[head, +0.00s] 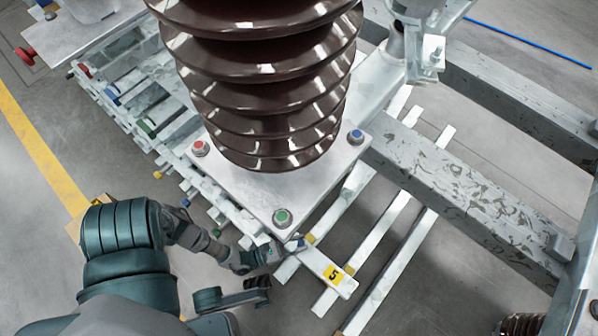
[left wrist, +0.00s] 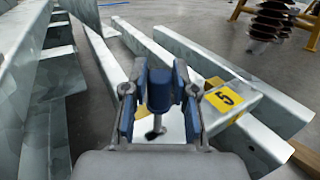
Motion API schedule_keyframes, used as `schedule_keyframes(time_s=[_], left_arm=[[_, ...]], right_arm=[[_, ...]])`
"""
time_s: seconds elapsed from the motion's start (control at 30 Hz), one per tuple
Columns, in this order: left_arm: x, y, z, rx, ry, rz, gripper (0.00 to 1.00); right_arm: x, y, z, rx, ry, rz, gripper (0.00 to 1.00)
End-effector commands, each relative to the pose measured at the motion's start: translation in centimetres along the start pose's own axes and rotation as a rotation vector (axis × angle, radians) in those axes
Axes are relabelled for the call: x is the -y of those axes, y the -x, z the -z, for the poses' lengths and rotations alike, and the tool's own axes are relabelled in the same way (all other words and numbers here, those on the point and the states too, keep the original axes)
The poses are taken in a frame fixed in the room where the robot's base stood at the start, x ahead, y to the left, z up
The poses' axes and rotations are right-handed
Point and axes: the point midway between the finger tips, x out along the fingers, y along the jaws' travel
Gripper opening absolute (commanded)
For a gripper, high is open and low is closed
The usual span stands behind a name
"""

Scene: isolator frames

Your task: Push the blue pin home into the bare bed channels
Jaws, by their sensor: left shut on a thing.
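My left gripper (head: 287,249) is low beside the front corner of the pale plate under the brown insulator. In the left wrist view, its two blue-padded fingers (left wrist: 158,105) are shut on the blue pin (left wrist: 158,90), a short blue cylinder with a thin dark shaft below. The pin stands roughly upright between the fingers. Galvanized channels (head: 378,228) run under and past the gripper; one bar carries a yellow "5" label (head: 335,274), also in the left wrist view (left wrist: 226,98). Where the pin's tip ends is unclear.
The brown ribbed insulator (head: 260,85) stands on a pale plate (head: 270,190) with red, blue and green capped bolts. A rack of bars (head: 140,100) lies at left. Heavy steel beams (head: 460,190) cross at right. Open floor (head: 35,240) lies at far left.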

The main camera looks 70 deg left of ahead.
Motion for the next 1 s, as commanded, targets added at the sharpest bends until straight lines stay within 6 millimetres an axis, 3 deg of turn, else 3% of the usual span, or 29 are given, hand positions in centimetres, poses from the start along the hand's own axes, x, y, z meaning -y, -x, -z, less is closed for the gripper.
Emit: schedule_keyframes(time_s=[0.57, 1.0], left_arm=[[0.1, 0.0, 0.0, 0.001, 0.000, 0.000, 0.00], [0.1, 0.0, 1.1, 0.000, 0.001, 0.000, 0.00]], right_arm=[[0.0, 0.3, -0.2, 0.005, 0.000, -0.002, 0.40], [-0.1, 0.5, -0.3, 0.007, -0.001, -0.003, 0.40]])
